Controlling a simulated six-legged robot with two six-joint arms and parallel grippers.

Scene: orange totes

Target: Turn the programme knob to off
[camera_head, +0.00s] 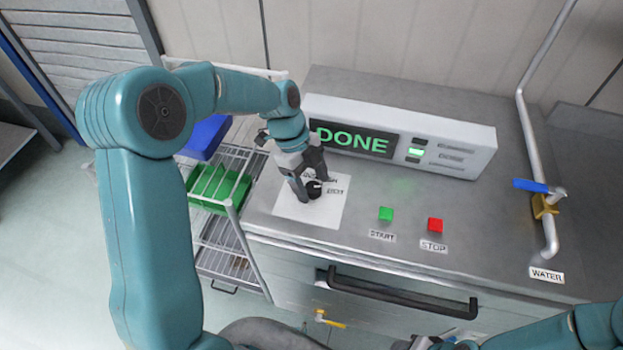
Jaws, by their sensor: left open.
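The black programme knob (314,189) sits on a white label plate (294,211) on the left part of the metal machine top. A small white mark shows on the knob. Some lettering shows beside it, partly hidden by my gripper. My left gripper (311,191) is open, reaching down from above with its fingers at the knob. I cannot tell whether the fingers touch it. The display panel (355,139) behind reads DONE in green. My right arm shows at the lower right edge; its gripper is not clearly visible.
A green START button (386,214) and a red STOP button (435,225) lie right of the plate. A pipe (533,130) with a blue-handled valve stands at the right. A wire rack (222,235) with blue and green bins stands left. A black handle (400,293) runs along the front.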

